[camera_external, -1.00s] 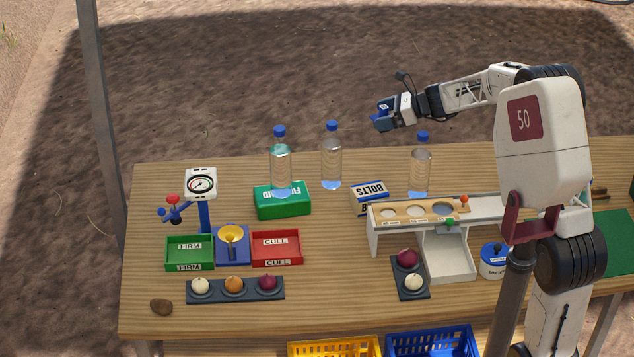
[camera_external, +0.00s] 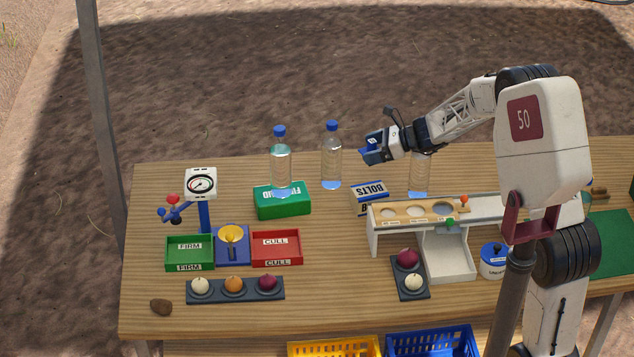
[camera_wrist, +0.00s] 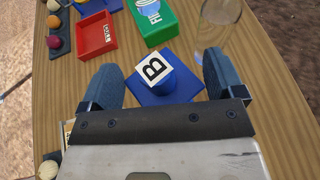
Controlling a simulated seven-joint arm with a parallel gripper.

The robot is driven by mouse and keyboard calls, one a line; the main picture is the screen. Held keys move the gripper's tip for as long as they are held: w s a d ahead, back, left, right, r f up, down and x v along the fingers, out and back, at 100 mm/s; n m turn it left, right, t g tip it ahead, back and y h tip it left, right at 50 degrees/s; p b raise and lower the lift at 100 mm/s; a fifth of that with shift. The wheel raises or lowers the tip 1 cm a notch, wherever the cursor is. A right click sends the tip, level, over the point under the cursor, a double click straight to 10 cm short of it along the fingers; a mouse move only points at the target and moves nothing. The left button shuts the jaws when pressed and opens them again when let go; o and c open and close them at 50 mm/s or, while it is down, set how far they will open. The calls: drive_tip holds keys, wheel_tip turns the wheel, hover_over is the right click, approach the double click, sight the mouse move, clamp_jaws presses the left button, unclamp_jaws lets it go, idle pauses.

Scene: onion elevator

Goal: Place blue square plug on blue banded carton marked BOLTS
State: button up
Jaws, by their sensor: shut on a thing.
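The blue square plug (camera_external: 368,155) is in my gripper (camera_external: 376,146), held in the air above the back of the table. In the wrist view the plug (camera_wrist: 182,90) shows as a blue square plate with a raised post topped by a white label marked B. The two fingers of my gripper (camera_wrist: 166,82) are shut on its sides. The blue-and-white banded carton marked BOLTS (camera_external: 370,191) lies on the table, below the plug in the external view and apart from it. I cannot make out the carton in the wrist view.
A green carton (camera_external: 283,205) is left of the BOLTS carton. Clear bottles stand nearby: one (camera_external: 331,165) to the left, one (camera_external: 420,178) to the right, partly behind my arm. A white stand (camera_external: 455,258) with a holed board (camera_external: 400,212) is in front of the BOLTS carton.

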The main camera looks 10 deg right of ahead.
hover_over(369, 189)
drive_tip(key=shift+f, duration=3.1)
drive_tip(key=shift+f, duration=0.1)
drive_tip(key=shift+f, duration=1.8)
drive_tip(key=shift+f, duration=0.1)
drive_tip(key=o, duration=0.7)
